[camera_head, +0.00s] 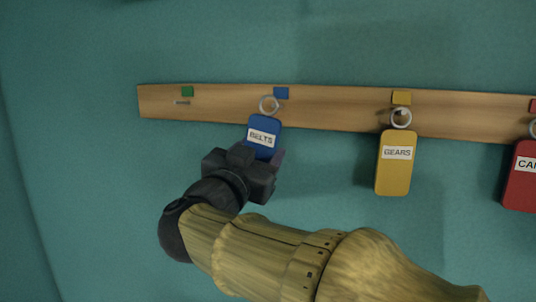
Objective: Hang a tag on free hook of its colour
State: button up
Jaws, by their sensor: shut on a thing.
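A blue tag (264,124) labelled BELTS is held at its lower part in my gripper (262,158), which is shut on it. The tag's metal ring (269,105) shows in front of the wooden rail, just below and left of the blue colour mark (281,93). I cannot tell whether the ring is around a hook there. The green mark (187,91) at the left has a bare hook (182,102) under it. A yellow GEARS tag (393,176) hangs by its ring below the yellow mark (402,97).
The wooden rail (335,108) runs across the teal wall (90,200). A red tag (521,188), cut off by the right edge, hangs below a red mark (534,105). The wall left of my gripper is clear.

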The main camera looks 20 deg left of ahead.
jog(key=shift+w+d+f, duration=0.1)
jog(key=shift+w, duration=0.6)
jog(key=shift+w+d+f, duration=0.1)
jog(key=shift+w, duration=0.6)
jog(key=shift+w+f, duration=0.35)
jog(key=shift+w, duration=0.15)
jog(key=o, duration=0.9)
jog(key=shift+c, duration=0.2)
